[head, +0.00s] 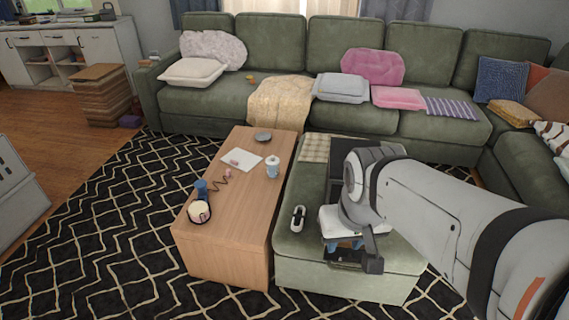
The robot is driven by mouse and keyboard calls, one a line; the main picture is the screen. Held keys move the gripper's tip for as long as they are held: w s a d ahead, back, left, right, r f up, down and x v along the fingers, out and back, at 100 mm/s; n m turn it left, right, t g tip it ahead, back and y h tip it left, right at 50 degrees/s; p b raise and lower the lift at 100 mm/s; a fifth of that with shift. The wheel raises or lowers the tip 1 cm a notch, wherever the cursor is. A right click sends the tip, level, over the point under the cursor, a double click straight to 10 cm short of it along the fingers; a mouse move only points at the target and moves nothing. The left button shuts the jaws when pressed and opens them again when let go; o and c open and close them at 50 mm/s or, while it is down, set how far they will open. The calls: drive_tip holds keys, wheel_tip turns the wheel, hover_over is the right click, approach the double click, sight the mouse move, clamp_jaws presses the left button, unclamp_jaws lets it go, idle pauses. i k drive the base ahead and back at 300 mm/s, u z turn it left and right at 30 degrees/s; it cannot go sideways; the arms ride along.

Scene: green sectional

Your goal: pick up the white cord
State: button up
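I cannot tell for sure which thing is the white cord. A small white-and-black looped object (297,218) lies on the green ottoman (300,265), near its left edge. A round white object (199,211) with a black band around it sits at the near end of the wooden coffee table (225,235). My gripper (352,252) is over the right part of the ottoman, to the right of the white-and-black object and apart from it.
The table also holds a blue mug (201,187), a dark coiled item (222,181), white paper (238,161), a white cup (272,168) and a dark disc (263,137). A green sectional (265,103) stands behind. Patterned rug (120,225) is clear at left.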

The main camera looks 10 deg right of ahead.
sight(297, 218)
drive_tip(key=z, duration=0.05)
drive_tip(key=k, duration=0.65)
drive_tip(key=u, duration=0.6)
drive_tip(key=i, duration=1.8)
drive_tip(key=z, duration=0.6)
